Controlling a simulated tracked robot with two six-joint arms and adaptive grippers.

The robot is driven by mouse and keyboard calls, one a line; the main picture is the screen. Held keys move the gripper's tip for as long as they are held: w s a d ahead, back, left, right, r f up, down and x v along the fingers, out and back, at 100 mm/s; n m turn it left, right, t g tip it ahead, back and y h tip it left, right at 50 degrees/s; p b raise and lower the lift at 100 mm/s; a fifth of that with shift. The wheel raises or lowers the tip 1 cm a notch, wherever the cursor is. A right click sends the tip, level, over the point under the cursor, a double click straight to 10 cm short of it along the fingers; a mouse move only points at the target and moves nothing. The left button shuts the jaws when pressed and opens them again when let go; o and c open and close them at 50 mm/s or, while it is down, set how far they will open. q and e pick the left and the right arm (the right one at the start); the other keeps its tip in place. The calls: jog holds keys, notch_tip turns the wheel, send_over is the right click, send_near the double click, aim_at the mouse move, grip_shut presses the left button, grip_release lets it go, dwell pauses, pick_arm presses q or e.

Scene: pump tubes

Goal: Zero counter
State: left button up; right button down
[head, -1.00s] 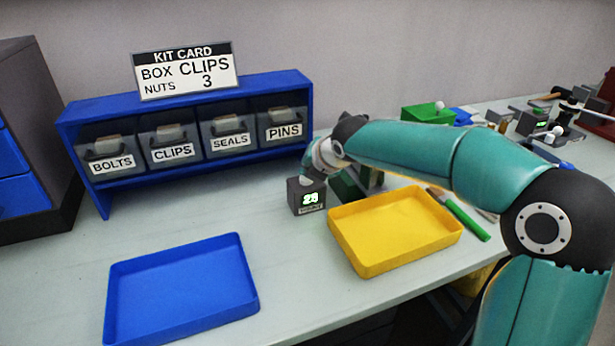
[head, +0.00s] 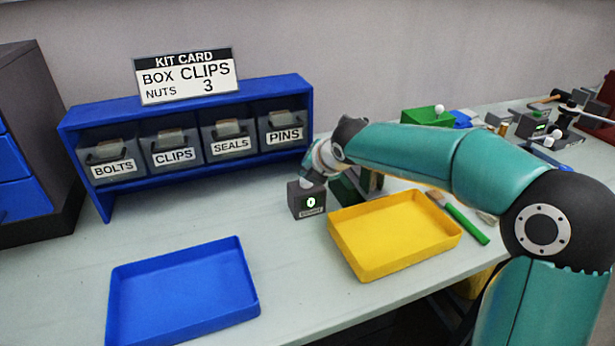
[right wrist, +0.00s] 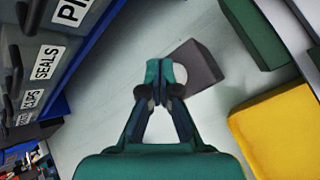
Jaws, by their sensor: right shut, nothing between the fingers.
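The counter (head: 309,200) is a small dark box on the bench, left of the yellow tray. My left gripper is not in view.
A yellow tray (head: 366,268) stands close right of the counter, a blue tray (head: 125,310) at the front left. A blue rack (head: 87,199) with labelled bins and a kit card (head: 186,75) stands behind. Bench between rack and blue tray is clear.

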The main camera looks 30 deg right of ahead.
jog(key=shift+r+p, duration=0.3)
jog(key=shift+r, duration=0.25)
jog(key=shift+r, duration=0.1)
notch_tip(320, 180, up, 5)
jog(key=p, duration=0.5)
dwell(0.7)
